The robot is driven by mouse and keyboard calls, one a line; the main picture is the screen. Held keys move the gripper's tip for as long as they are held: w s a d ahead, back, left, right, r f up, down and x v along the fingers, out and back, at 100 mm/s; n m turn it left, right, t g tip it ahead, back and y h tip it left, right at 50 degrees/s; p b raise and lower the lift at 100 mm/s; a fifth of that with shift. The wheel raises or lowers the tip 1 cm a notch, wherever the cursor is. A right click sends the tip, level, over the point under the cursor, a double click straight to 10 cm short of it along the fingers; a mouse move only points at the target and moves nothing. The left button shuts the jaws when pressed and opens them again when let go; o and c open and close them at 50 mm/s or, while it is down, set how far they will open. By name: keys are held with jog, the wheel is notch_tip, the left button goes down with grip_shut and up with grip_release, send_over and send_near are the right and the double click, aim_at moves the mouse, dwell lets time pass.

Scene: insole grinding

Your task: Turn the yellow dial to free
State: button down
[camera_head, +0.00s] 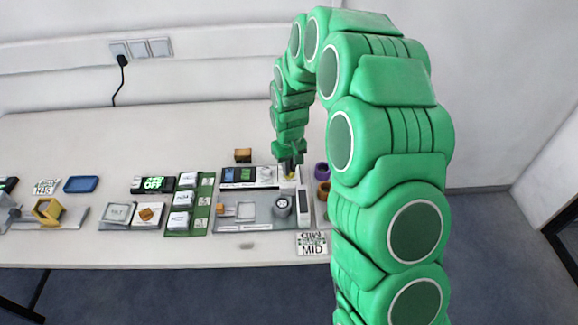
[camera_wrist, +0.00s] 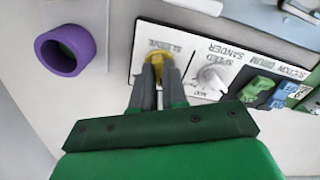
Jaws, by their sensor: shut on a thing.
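The yellow dial (camera_wrist: 154,60) sits on a white panel labelled "SLEEVE" in the wrist view. A small part of the dial (camera_head: 290,177) shows below my gripper in the head view. My gripper (camera_wrist: 155,72) is shut on the yellow dial, with a grey finger on each side of it. It also shows in the head view (camera_head: 288,166), pointing down at the panel. The fingers hide part of the dial and its nearby markings, and I cannot read which position the dial points to.
A white speed dial (camera_wrist: 211,78) is close beside my fingers. A purple ring (camera_wrist: 65,50) stands on the other side. Green and blue buttons (camera_wrist: 256,89) lie further along the panel. A grey cylinder (camera_head: 282,207) and a "MID" card (camera_head: 311,243) are nearer the table's front.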

jog(key=shift+n, duration=1.7)
jog(key=c, duration=1.2)
grip_release()
jog(key=shift+o, duration=0.2)
notch_tip(320, 180, up, 7)
jog(key=shift+r, duration=0.45)
